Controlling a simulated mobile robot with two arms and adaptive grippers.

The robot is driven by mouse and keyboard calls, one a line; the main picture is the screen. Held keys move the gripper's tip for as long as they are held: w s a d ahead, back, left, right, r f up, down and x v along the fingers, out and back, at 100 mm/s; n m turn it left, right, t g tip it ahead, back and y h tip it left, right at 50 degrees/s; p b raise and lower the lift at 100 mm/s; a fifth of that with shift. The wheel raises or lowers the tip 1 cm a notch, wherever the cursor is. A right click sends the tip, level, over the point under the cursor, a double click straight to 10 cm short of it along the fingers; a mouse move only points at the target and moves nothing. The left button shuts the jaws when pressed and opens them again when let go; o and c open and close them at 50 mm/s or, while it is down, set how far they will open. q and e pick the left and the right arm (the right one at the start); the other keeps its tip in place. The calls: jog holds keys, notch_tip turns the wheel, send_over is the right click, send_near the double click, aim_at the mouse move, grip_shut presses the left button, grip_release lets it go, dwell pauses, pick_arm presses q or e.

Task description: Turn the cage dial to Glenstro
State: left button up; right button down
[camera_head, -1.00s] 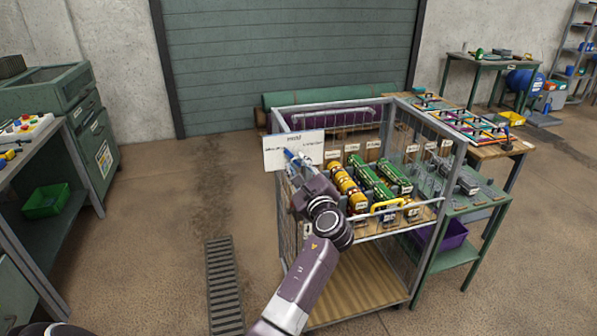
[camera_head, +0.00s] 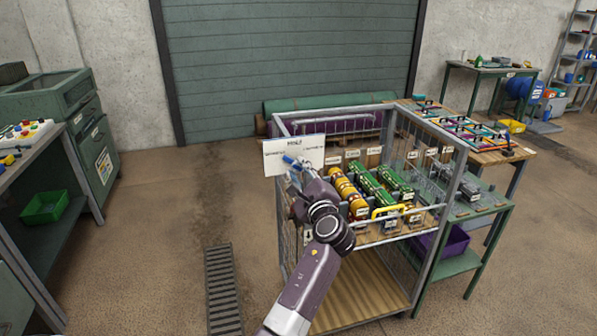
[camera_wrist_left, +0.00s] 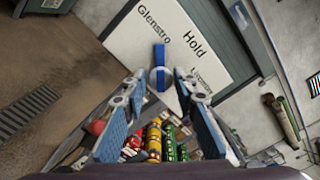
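The dial (camera_wrist_left: 160,72), a grey knob with a blue bar, sits on the white sign board (camera_head: 275,165) at the cage's left front corner. The board reads Glenstro, Hold and a third word starting with L. In the left wrist view the blue bar's upper end lies between Glenstro and Hold. My left gripper (camera_wrist_left: 157,95) is open, its blue fingers spread to both sides of the dial; contact cannot be made out. In the head view the left gripper (camera_head: 296,166) partly hides the dial. My right gripper is not in view.
The wire cage (camera_head: 455,185) holds several yellow and green cylinders (camera_head: 372,182) on its upper shelf. A workbench (camera_head: 75,165) stands at the left. A green table (camera_head: 490,212) stands right of the cage. The floor left of the cage is clear, with a grate (camera_head: 222,285).

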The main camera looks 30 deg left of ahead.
pick_arm(q)
jog(key=shift+o, duration=1.4)
jog(key=shift+s+d, duration=0.1)
jog(key=shift+d, duration=0.05)
jog(key=v, duration=1.1)
jog(key=shift+s+d, duration=0.25)
jog(key=shift+d, duration=0.05)
